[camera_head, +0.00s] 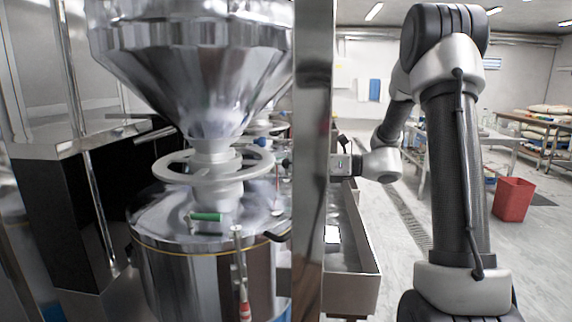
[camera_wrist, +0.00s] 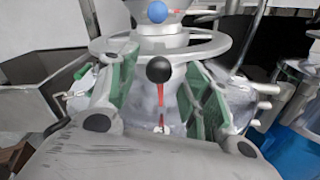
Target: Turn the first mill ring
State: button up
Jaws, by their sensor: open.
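In the head view a pale mill ring (camera_head: 180,174) with spokes circles the neck under a large steel hopper (camera_head: 195,70), above a round steel drum (camera_head: 175,262). In the wrist view a grey ring (camera_wrist: 218,44) spans the top of a mill. Below it stands a red lever (camera_wrist: 161,105) with a black ball knob (camera_wrist: 158,69). My gripper (camera_wrist: 159,60) is open, its green-padded fingers on either side of the lever and knob in the picture. I cannot tell whether they touch anything. In the head view a steel post hides the fingers.
The steel post (camera_head: 314,150) stands between my head camera and my gripper. More mill parts stand behind the near mill. A steel trough (camera_head: 350,285) runs below my wrist. A red bin (camera_head: 512,199) and tables stand at the right, with open floor between.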

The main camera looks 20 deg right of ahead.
aim_at(286, 162)
jog(key=shift+x, duration=1.8)
jog(key=shift+c, duration=0.4)
grip_shut()
